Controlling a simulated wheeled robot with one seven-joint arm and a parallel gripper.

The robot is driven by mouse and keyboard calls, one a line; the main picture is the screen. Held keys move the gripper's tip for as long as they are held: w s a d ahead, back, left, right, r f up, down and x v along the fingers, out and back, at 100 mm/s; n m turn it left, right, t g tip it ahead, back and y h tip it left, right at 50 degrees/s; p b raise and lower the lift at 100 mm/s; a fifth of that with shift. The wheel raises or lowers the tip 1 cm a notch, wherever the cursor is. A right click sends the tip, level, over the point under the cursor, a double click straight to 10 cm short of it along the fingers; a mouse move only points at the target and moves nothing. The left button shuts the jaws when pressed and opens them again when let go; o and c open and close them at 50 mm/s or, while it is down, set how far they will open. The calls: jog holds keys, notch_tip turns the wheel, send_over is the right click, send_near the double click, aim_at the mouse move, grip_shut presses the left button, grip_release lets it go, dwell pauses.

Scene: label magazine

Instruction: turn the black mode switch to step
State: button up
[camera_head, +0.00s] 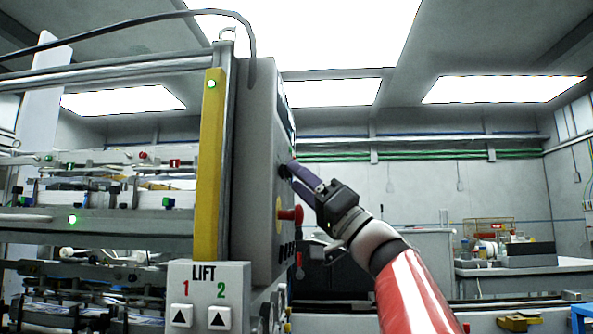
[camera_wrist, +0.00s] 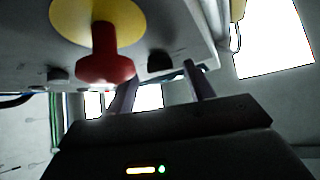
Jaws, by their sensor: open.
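My gripper (camera_head: 292,166) reaches from the right to the side panel of the grey machine cabinet, its fingertips close to a black knob (camera_head: 284,171) on that panel. In the wrist view my gripper (camera_wrist: 161,75) is open, with its two fingers apart and a black knob (camera_wrist: 160,62) showing between them. This looks like the mode switch, but its pointer and markings cannot be read. Whether the fingers touch it cannot be told. Another black knob (camera_wrist: 58,74) shows to the left on the panel.
A red mushroom button (camera_wrist: 106,57) on a yellow disc (camera_wrist: 68,14) sticks out beside the knobs; it also shows in the head view (camera_head: 291,214), below my gripper. A LIFT box (camera_head: 208,297) stands lower left. A bench (camera_head: 530,266) stands at the back right.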

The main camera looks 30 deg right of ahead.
jog(key=shift+w+a+r, duration=0.25)
jog(key=shift+w+r, duration=0.2)
jog(key=c, duration=1)
jog(key=shift+o, duration=0.2)
